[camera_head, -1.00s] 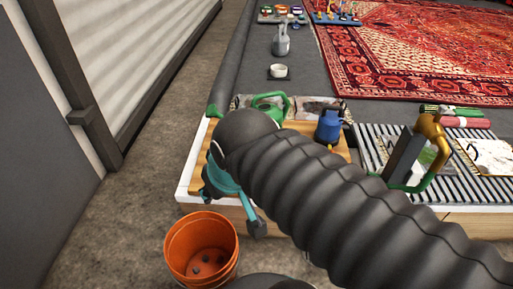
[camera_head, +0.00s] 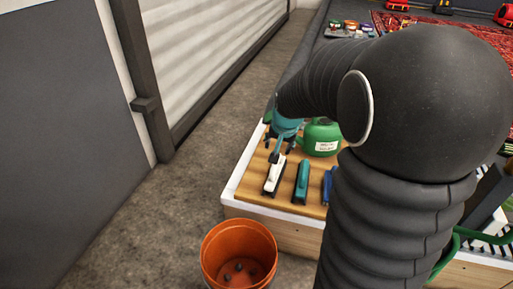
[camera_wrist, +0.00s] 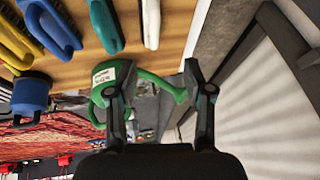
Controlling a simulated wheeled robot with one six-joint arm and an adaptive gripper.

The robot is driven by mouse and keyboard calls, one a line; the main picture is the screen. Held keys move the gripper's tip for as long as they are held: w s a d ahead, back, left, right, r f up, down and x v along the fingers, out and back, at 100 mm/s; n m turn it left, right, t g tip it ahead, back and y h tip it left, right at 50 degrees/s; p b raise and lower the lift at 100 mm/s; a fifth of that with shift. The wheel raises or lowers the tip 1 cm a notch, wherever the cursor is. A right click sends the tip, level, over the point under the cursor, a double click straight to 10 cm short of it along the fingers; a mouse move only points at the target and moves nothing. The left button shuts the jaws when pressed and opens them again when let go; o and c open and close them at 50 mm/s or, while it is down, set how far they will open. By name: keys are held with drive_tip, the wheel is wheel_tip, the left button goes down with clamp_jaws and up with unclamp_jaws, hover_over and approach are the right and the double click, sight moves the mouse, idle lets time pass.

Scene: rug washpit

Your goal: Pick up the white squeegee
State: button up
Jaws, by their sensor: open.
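The white squeegee (camera_head: 273,178) lies on a wooden board at the left end of the white-edged platform. In the wrist view the white squeegee (camera_wrist: 151,22) is at the top edge, partly cut off. My gripper (camera_head: 284,143) is over the board's far left part, close to the squeegee's far end; contact cannot be told. In the wrist view my gripper (camera_wrist: 152,88) has its two fingers spread with nothing held. A green watering can (camera_head: 322,140) stands right of it and shows behind the fingers in the wrist view (camera_wrist: 125,84).
A teal tool (camera_head: 301,183) and a blue one (camera_head: 328,186) lie right of the squeegee. The wrist view also shows a yellow brush (camera_wrist: 14,42) and a blue jar (camera_wrist: 30,92). An orange bucket (camera_head: 239,228) stands on the floor in front. The floor at left is clear.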

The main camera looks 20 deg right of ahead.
drive_tip(key=shift+m, duration=0.6)
drive_tip(key=x, duration=0.6)
drive_tip(key=w+d+b+x, duration=0.1)
drive_tip(key=x, duration=0.6)
drive_tip(key=d+x, duration=0.1)
drive_tip(key=x, duration=0.5)
drive_tip(key=shift+w+d, duration=0.2)
drive_tip(key=shift+w, duration=0.15)
drive_tip(key=shift+r, duration=0.1)
clamp_jaws()
